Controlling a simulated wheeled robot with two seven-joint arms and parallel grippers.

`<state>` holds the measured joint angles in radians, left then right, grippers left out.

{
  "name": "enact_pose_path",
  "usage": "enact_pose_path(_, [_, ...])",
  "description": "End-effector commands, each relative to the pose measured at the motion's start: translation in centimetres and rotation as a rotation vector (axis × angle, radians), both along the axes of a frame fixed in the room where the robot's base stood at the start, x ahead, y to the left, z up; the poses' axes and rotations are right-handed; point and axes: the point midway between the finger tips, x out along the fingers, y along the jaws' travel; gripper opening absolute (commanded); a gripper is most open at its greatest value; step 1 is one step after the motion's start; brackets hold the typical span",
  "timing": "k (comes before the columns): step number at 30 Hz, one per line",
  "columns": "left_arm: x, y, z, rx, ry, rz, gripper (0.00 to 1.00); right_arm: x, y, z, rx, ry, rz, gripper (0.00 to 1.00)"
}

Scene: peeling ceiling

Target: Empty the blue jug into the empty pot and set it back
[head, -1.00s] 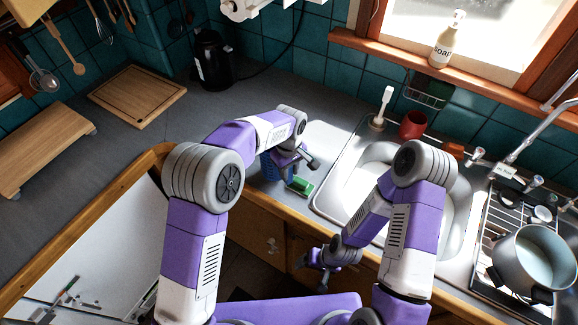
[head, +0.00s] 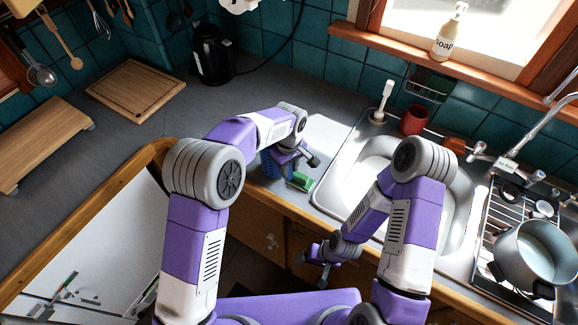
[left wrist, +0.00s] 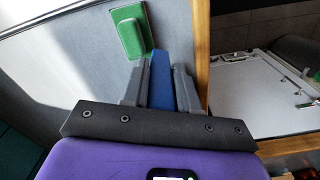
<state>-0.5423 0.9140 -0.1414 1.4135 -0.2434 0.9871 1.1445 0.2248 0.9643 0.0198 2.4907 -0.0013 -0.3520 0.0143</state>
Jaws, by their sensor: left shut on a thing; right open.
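The blue jug (head: 268,167) stands on the counter left of the sink, mostly hidden behind my left arm in the head view. My left gripper (left wrist: 161,70) is shut on it; in the left wrist view a blue strip of the jug (left wrist: 160,82) shows between the two fingers. A grey pot (head: 537,254) with a dark handle sits on the rack at the far right; its pale inside shows no clear contents. My right gripper (head: 322,262) is open and empty, low in front of the counter's edge.
A green sponge (head: 300,181) lies right beside the jug. The sink (head: 346,186) lies between jug and pot, with a red cup (head: 413,120) and brush (head: 383,100) behind it. A black kettle (head: 211,57) stands at the back.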

Motion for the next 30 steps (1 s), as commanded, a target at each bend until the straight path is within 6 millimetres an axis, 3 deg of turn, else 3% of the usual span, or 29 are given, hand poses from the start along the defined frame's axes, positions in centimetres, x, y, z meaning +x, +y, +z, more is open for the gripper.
enact_pose_path(24, [0.0,0.0,-1.2,-0.001,-0.001,0.0,0.0,0.0,0.0,-0.8,0.0,0.0,0.0,0.82])
enact_pose_path(25, [0.0,0.0,-1.2,-0.001,-0.001,0.0,0.33,0.0,0.0,-0.8,0.0,0.0,0.0,0.82])
enact_pose_path(30, [0.0,0.0,-1.2,-0.001,-0.001,0.0,0.58,0.0,0.0,-0.8,0.0,0.0,0.0,0.82])
